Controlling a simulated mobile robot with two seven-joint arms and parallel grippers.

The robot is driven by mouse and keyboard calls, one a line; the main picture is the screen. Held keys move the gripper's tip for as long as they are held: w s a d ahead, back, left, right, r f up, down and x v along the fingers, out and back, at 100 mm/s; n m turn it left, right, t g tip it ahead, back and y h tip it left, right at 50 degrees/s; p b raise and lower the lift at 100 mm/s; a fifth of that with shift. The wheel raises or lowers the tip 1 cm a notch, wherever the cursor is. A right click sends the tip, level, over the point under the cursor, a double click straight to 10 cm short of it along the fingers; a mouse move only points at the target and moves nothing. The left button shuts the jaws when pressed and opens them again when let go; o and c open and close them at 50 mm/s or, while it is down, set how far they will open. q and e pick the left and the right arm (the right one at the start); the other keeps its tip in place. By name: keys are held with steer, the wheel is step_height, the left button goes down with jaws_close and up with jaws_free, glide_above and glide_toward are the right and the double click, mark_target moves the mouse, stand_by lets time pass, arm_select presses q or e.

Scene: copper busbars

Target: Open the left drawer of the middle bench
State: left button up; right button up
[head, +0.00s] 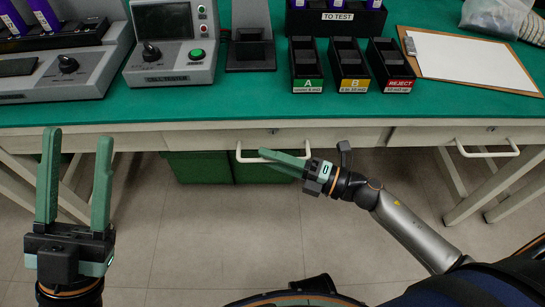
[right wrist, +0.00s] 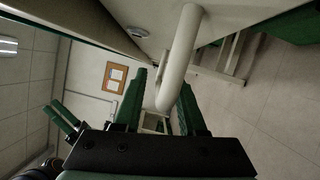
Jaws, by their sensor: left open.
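The left drawer (head: 205,139) of the middle bench is a pale front under the green top. It looks level with the bench front. Its white bar handle (head: 242,157) sticks out below the bench edge. In the right wrist view the white handle (right wrist: 180,55) runs down between the two green fingers. I cannot tell whether the fingers press on it. My left gripper (head: 76,165) is open and empty, in front of the bench at the left, apart from the handle.
Another drawer handle (head: 487,150) is at the right. Green bins (head: 198,166) stand under the bench. The green top (head: 225,108) carries test devices, black trays marked A, B and REJECT, and a clipboard (head: 470,62). The floor (head: 200,235) before the bench is clear.

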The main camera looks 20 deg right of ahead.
jaws_close()
stand_by(1.2)
